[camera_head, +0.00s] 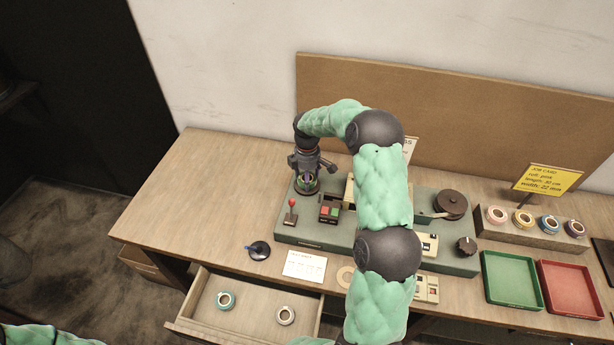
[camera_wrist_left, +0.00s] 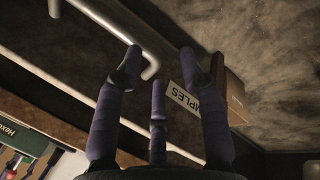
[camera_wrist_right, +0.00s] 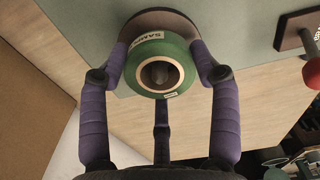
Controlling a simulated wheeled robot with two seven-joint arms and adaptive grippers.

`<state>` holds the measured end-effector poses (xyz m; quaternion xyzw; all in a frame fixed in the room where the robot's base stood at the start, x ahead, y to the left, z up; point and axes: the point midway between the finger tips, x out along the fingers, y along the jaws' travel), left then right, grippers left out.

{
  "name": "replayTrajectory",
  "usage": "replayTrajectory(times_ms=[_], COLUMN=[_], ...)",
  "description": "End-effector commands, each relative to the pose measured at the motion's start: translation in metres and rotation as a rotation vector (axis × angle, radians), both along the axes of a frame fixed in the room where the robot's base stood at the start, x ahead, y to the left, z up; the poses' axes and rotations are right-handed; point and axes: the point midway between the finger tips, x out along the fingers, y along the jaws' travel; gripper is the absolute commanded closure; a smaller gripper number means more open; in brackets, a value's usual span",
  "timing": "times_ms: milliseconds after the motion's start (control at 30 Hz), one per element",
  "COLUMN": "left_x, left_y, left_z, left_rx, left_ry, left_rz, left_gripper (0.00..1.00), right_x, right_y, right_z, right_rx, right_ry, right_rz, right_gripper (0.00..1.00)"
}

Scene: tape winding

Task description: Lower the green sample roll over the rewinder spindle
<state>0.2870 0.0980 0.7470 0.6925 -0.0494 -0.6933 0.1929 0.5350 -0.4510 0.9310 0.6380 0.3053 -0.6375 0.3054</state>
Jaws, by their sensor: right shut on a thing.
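The green sample roll (camera_wrist_right: 176,50), with a pale core and a "SAMPLE" label, is held between the fingers of my right gripper (camera_wrist_right: 158,60). A dark spindle tip (camera_wrist_right: 160,73) shows inside the core opening, with a brown disc (camera_wrist_right: 150,17) behind the roll. How far the roll sits down on the spindle I cannot tell. In the head view my right gripper (camera_head: 306,172) points down at the left end of the grey-green machine (camera_head: 325,240), mostly hiding roll and spindle. My left gripper (camera_wrist_left: 160,75) is open and empty, near a metal bar handle and a "SAMPLES" label (camera_wrist_left: 183,98).
A red-knobbed lever (camera_head: 291,210) and a red-green button box (camera_head: 330,208) stand close to my right gripper. The open drawer (camera_head: 250,312) holds a teal roll and a white roll. Green (camera_head: 488,268) and red trays are at the right. The table's left part is clear.

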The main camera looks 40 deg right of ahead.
Motion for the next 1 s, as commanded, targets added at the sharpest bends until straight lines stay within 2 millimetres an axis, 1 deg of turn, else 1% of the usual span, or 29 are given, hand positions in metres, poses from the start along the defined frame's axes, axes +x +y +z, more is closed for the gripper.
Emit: replayTrajectory(times_ms=[167,400,433,467,500,533,767,800,833,1000], left_x=[0.0000,0.0000,0.0000,0.0000,0.0000,0.0000,0.0000,0.0000,0.0000,0.0000], left_y=[0.0000,0.0000,0.0000,0.0001,0.0001,0.0001,0.0001,0.0000,0.0000,0.0000], left_z=[-0.0024,-0.0023,-0.0023,-0.0022,-0.0022,-0.0022,-0.0022,-0.0023,-0.0023,-0.0023], left_rx=[0.000,0.000,0.000,0.000,0.000,0.000,0.000,0.000,0.000,0.000], left_ry=[0.000,0.000,0.000,0.000,0.000,0.000,0.000,0.000,0.000,0.000], left_rz=[0.000,0.000,0.000,0.000,0.000,0.000,0.000,0.000,0.000,0.000], left_gripper=[0.60,0.60,0.60,0.60,0.60,0.60,0.60,0.60,0.60,0.60], right_x=[0.0000,0.0001,0.0002,0.0002,0.0002,0.0002,0.0002,0.0001,0.0001,0.0001], right_y=[-0.0001,-0.0002,-0.0001,-0.0001,-0.0001,-0.0001,-0.0001,-0.0001,-0.0001,-0.0001], right_z=[-0.0046,-0.0046,-0.0046,-0.0046,-0.0046,-0.0046,-0.0046,-0.0047,-0.0047,-0.0047], right_rx=[0.000,-0.001,-0.001,-0.001,-0.001,-0.001,-0.001,0.000,0.000,0.000], right_ry=[0.000,-0.001,-0.001,-0.001,-0.001,-0.001,-0.001,0.000,0.000,0.000], right_rz=[0.000,0.000,0.000,0.000,0.000,0.000,0.000,0.000,0.000,0.000], right_gripper=[0.65,0.65,0.32,0.23,0.12,0.10,0.10,0.07,0.00,0.00])
